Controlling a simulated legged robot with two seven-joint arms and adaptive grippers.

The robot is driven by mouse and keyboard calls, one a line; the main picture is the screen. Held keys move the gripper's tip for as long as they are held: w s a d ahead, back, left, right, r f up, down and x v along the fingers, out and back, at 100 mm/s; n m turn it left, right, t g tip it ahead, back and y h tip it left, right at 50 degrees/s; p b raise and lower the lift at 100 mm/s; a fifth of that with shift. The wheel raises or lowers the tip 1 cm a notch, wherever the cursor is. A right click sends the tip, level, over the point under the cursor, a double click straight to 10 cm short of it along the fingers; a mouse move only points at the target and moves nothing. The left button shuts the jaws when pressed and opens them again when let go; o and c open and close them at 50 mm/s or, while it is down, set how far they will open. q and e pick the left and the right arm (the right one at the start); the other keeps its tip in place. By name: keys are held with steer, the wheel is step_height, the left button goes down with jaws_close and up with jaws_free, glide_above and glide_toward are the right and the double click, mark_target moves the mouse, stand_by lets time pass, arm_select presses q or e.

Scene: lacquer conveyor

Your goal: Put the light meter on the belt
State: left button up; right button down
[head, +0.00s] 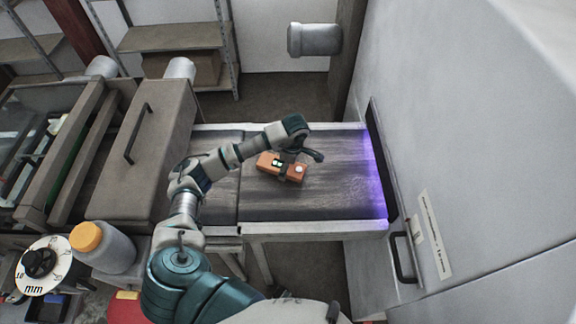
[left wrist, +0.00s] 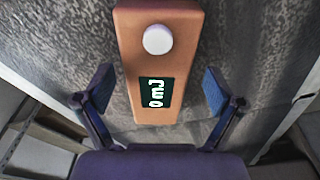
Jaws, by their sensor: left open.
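The light meter (head: 283,167) is an orange block with a white round knob and a dark display with light characters. It lies on the dark belt (head: 335,195) in the head view, under my left gripper (head: 304,155). In the left wrist view the light meter (left wrist: 158,65) runs between the two fingers of my left gripper (left wrist: 160,95). The fingers are spread, with a gap on each side of the meter. My right gripper is in neither view.
The belt runs right into an opening with a purple glow (head: 376,180) in a grey cabinet wall (head: 450,120). A brown box with a handle (head: 140,150) stands left of the belt. An orange-capped bottle (head: 103,248) and a round dial (head: 42,264) stand front left.

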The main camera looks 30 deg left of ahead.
mark_target(290, 168)
arm_select(q)
steer(key=shift+r, duration=0.45)
steer(key=r, duration=0.6)
steer(key=shift+w+a+r+b, duration=0.15)
steer(key=shift+a+r+b, duration=0.1)
steer(key=shift+r+b, duration=0.05)
steer(key=shift+d+r, duration=0.2)
steer(key=shift+r, duration=0.8)
steer(key=shift+d+r, duration=0.15)
steer(key=shift+r, duration=0.85)
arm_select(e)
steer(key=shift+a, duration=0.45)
